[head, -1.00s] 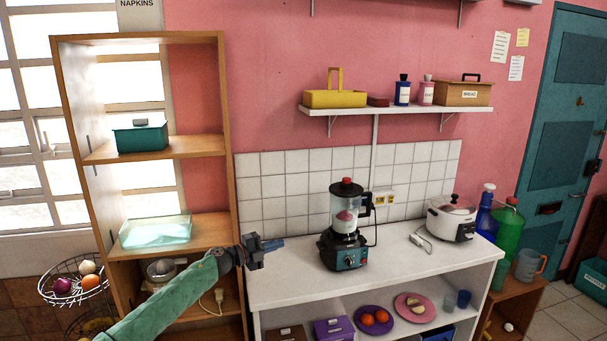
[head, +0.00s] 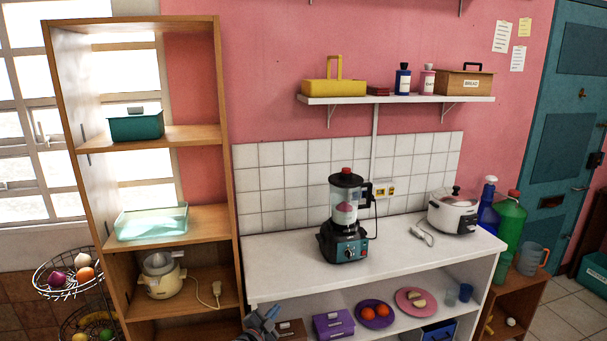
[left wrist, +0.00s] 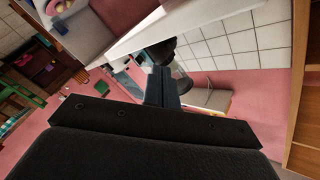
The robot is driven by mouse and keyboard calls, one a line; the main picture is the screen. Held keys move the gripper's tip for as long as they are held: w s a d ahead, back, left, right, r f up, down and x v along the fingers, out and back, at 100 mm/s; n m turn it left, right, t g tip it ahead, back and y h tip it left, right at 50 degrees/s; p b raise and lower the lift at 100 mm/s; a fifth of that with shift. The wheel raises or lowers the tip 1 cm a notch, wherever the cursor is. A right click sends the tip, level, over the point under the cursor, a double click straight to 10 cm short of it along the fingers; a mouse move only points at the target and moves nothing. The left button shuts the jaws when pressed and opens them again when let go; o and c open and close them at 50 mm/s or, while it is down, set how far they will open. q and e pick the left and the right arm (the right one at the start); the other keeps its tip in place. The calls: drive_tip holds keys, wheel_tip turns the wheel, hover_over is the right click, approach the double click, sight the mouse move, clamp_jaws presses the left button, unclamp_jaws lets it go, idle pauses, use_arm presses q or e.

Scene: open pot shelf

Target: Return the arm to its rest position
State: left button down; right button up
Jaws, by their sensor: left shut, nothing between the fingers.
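My left gripper (head: 265,320) shows at the bottom edge of the head view, in front of the left end of the white counter unit's lower shelf. Its fingers are together, with nothing between them. In the left wrist view the closed fingers (left wrist: 162,87) point up the picture towards the white counter and the tiled wall, both seen tilted. Most of my left arm is out of the head view. My right gripper is not in view.
The wooden open shelf (head: 233,180) stands left, holding a teal pot (head: 136,127), a glass dish (head: 150,222) and a cream appliance (head: 163,276). A blender (head: 345,225) and rice cooker (head: 453,212) stand on the white counter (head: 290,262). A wire fruit basket (head: 50,290) is far left.

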use_arm(q)
drive_tip(key=s+a+f+n+g+y+b, duration=0.1)
drive_tip(key=s+a+f+n+g+y, duration=0.15)
drive_tip(key=s+f, duration=0.6)
drive_tip(key=s+a+f+n+g+y+b, duration=0.15)
drive_tip(key=s+f+n, duration=0.25)
drive_tip(key=s+f, duration=0.5)
drive_tip(key=s+a+f+n+g+y+b, duration=0.1)
drive_tip(key=s+f+n+g+y, duration=0.15)
drive_tip(key=s+f, duration=0.7)
drive_tip(key=s+a+f+n+g+b, duration=0.1)
drive_tip(key=s+f+g, duration=0.3)
drive_tip(key=s, duration=1)
drive_tip(key=s+a+f+n+g+b, duration=0.1)
drive_tip(key=s+f+g, duration=0.3)
drive_tip(key=s+f, duration=0.5)
drive_tip(key=s+n, duration=0.1)
drive_tip(key=s, duration=0.5)
drive_tip(key=shift+s+f+n, duration=0.3)
drive_tip(key=shift+f, duration=0.1)
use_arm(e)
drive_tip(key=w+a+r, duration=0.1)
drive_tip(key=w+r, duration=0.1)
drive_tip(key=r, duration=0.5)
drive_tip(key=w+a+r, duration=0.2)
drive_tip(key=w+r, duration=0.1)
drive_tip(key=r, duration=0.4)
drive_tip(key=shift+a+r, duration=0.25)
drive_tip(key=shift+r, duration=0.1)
